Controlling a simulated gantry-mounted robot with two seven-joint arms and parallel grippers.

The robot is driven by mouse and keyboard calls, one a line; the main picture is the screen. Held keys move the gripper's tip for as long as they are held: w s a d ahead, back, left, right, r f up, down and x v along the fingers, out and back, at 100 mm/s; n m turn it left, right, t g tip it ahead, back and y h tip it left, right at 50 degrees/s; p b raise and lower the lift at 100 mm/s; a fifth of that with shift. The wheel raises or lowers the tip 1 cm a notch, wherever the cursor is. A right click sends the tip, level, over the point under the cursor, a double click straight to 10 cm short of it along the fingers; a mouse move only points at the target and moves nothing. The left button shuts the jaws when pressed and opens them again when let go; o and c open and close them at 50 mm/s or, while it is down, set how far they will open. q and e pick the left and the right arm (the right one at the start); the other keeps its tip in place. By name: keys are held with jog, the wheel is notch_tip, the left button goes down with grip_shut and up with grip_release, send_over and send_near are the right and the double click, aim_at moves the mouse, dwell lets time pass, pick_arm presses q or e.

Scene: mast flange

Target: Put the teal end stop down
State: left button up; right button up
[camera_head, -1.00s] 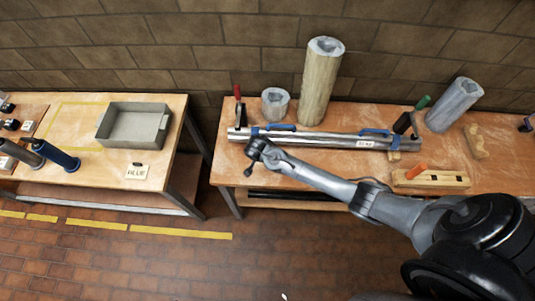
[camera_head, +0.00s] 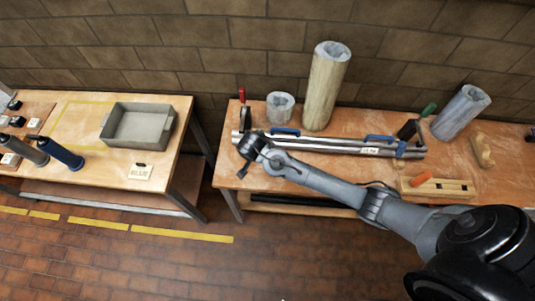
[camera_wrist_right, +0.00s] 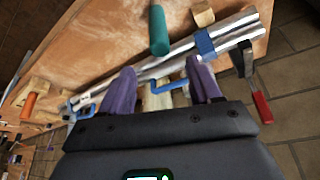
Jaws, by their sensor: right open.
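In the right wrist view a teal cylinder (camera_wrist_right: 158,30), which looks like the end stop, shows at the top over the bench, beyond the metal tubes and outside my fingers. I cannot tell whether it stands or lies. In the head view I cannot make it out; my right arm covers part of the bench. My right gripper (camera_head: 243,160) is at the bench's left front, by the left end of the tubes (camera_head: 335,143). In the wrist view its purple fingers (camera_wrist_right: 155,88) are apart, with a blue clamp handle (camera_wrist_right: 170,88) showing between them. My left gripper is out of view.
A red-handled clamp (camera_head: 242,97) and a green-handled clamp (camera_head: 428,110) stand near the tube ends. A tall cylinder (camera_head: 326,85) and a short one (camera_head: 280,106) stand behind. A wooden block (camera_head: 440,188) lies at right. A grey tray (camera_head: 138,125) sits on the left table.

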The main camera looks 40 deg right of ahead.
jog(key=s+a+n+y, duration=0.3)
jog(key=s+a+n, duration=0.45)
jog(key=s, duration=0.45)
jog(key=s+d+r+n+t+y, duration=0.1)
jog(key=s+r+n+t, duration=0.1)
jog(key=s+r+n, duration=0.3)
jog(key=s+n, duration=0.3)
jog(key=s, duration=0.1)
jog(key=shift+d+r, duration=0.25)
jog(key=shift+d, duration=0.15)
